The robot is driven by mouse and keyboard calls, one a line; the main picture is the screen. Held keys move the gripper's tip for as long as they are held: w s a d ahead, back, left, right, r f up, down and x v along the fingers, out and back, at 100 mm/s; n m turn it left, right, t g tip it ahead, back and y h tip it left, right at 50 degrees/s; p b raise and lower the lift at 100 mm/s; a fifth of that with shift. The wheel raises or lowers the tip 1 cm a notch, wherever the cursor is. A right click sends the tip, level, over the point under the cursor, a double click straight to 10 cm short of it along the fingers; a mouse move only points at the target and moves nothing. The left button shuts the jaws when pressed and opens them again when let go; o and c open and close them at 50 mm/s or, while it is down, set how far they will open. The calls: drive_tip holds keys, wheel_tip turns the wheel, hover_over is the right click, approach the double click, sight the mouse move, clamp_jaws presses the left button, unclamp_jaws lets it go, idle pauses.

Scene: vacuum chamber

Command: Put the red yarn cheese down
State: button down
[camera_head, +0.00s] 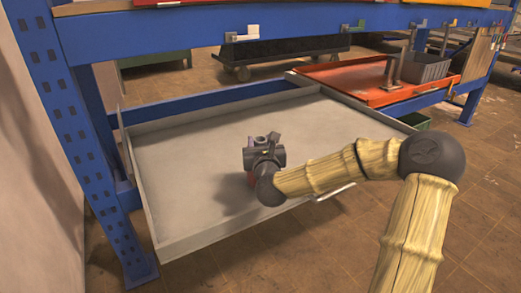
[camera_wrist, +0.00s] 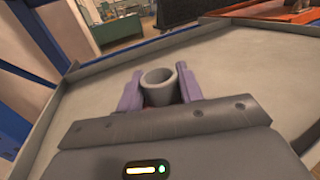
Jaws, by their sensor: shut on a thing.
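The red yarn cheese (camera_wrist: 158,98) shows in the wrist view as a pale grey tube with an open top and a little red below it. Its lower part is hidden behind my gripper body. My gripper (camera_wrist: 160,86) is shut on it, one purple finger on each side. In the head view my gripper (camera_head: 263,144) is over the front middle of a grey tray (camera_head: 185,150), and a bit of red shows under it. A shadow falls on the tray below. I cannot tell whether the cheese touches the tray.
The tray has raised rims and is otherwise bare, with free room left and behind. A blue rack post (camera_head: 90,140) stands at left, and a blue beam (camera_head: 250,30) crosses above. A red tray (camera_head: 355,82) with a grey bin (camera_head: 426,69) is at right.

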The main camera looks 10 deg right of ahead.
drive_tip(key=shift+f, duration=0.2)
drive_tip(key=shift+f, duration=0.1)
drive_tip(key=c, duration=0.9)
unclamp_jaws()
drive_tip(key=shift+s+a, duration=0.15)
drive_tip(key=shift+s, duration=1.85)
drive_tip(key=shift+s+a, duration=0.2)
drive_tip(key=shift+s, duration=1.8)
drive_tip(key=shift+s+a, duration=0.15)
drive_tip(key=shift+s, duration=1.85)
